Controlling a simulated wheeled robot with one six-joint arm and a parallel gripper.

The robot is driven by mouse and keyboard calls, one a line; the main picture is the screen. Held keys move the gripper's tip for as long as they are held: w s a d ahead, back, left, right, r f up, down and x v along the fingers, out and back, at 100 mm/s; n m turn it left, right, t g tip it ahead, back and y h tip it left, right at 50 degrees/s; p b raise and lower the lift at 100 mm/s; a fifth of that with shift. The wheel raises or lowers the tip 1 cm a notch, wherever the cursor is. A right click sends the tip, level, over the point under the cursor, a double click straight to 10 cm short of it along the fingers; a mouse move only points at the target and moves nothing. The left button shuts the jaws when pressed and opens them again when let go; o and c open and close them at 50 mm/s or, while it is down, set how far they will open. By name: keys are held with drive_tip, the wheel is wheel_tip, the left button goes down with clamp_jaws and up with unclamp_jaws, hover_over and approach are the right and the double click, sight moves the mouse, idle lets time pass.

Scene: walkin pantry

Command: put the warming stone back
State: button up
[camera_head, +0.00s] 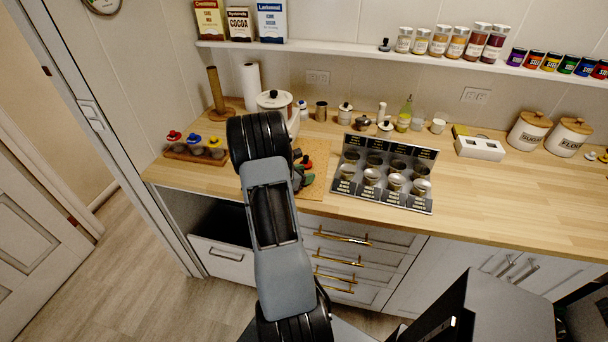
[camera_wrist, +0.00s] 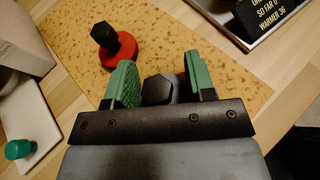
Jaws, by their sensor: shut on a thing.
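In the head view my gripper (camera_head: 304,180) is low over the cork mat (camera_head: 282,183), partly behind my arm. A red round piece with a black hexagonal knob (camera_wrist: 123,52) sits on the mat just beyond the left finger, apart from it. It also shows in the head view (camera_head: 305,162). I cannot tell from its look which piece is the warming stone.
A dark labelled case (camera_head: 384,173) with several round tins stands right of the mat. A wooden rack (camera_head: 196,153) with red, blue and yellow pieces is at the left. A white pot (camera_head: 274,101) and jars stand behind. The counter at right front (camera_head: 500,190) is clear.

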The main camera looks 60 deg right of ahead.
drive_tip(key=shift+f, duration=0.1)
drive_tip(key=o, duration=1)
drive_tip(key=shift+r+p, duration=0.75)
drive_tip(key=shift+p, duration=0.05)
drive_tip(key=b+v, duration=0.1)
drive_tip(key=v, duration=1)
drive_tip(key=shift+a+f+b, duration=0.1)
drive_tip(key=shift+f+b, duration=0.05)
drive_tip(key=shift+b, duration=0.15)
drive_tip(key=shift+v, duration=0.9)
drive_tip(key=s+a+r+m+t+y, duration=0.1)
drive_tip(key=a+r+m+t+y, duration=0.2)
drive_tip(key=a, duration=0.8)
drive_tip(key=s+a+r+m+t+y, duration=0.1)
drive_tip(key=a+r+m+t+y, duration=0.2)
drive_tip(key=a, duration=0.8)
drive_tip(key=s+a+r+m+t+y, duration=0.2)
drive_tip(key=a+r+m+y, duration=0.2)
drive_tip(key=a, duration=0.7)
drive_tip(key=shift+r+m+t+y, duration=0.2)
drive_tip(key=shift+m+y, duration=0.45)
drive_tip(key=shift+m, duration=0.35)
drive_tip(key=shift+r+m+t+y, duration=0.2)
drive_tip(key=shift+m+y, duration=0.45)
drive_tip(key=shift+m, duration=0.35)
